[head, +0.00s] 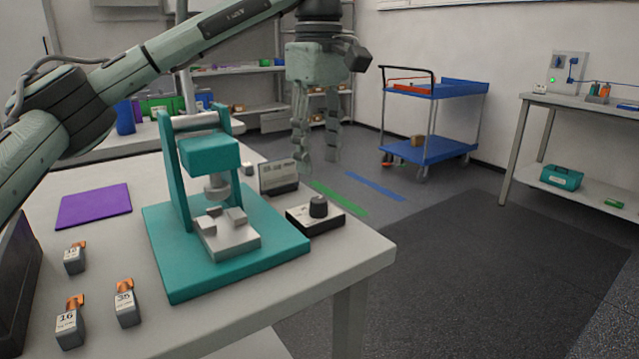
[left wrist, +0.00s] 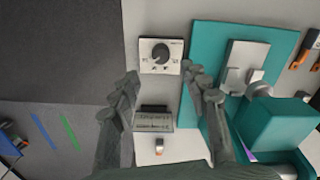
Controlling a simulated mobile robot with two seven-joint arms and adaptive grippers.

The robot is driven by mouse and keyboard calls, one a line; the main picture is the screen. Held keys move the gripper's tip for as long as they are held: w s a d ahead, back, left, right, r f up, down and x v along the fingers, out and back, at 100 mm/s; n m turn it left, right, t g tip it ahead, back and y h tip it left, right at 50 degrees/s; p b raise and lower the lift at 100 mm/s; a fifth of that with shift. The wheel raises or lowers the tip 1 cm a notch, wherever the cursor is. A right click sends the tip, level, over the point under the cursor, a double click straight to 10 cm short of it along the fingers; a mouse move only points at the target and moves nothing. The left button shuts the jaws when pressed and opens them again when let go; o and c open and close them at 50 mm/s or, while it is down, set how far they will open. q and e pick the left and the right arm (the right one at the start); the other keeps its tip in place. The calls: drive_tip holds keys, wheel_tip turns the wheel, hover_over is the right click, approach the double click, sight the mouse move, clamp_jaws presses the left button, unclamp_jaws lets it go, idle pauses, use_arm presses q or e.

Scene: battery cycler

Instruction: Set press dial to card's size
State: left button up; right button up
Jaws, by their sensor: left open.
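The press (head: 207,155) is teal with a grey clamp block on a teal base, standing on the table. Its dial (head: 318,206) is a black knob on a small white-topped box at the base's right corner. The dial also shows in the left wrist view (left wrist: 161,54), its scale marks too small to read. A card (head: 279,176) stands upright in a dark holder behind the dial; its print is unreadable. My left gripper (head: 318,158) is open and empty, pointing down above and behind the dial and card. In the left wrist view its fingers frame the card (left wrist: 154,118). My right gripper is not seen.
Several grey cells with copper tabs, some labelled 16 and 35 (head: 126,307), stand at the table's front left. A purple mat (head: 94,206) lies left of the press. A blue cart (head: 434,122) and a side bench (head: 580,104) stand beyond open floor.

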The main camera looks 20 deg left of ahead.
sight(319, 200)
use_arm(q)
wheel_tip(319, 200, down, 7)
drive_tip(key=shift+s, duration=0.15)
drive_tip(key=shift+c, duration=0.5)
clamp_jaws()
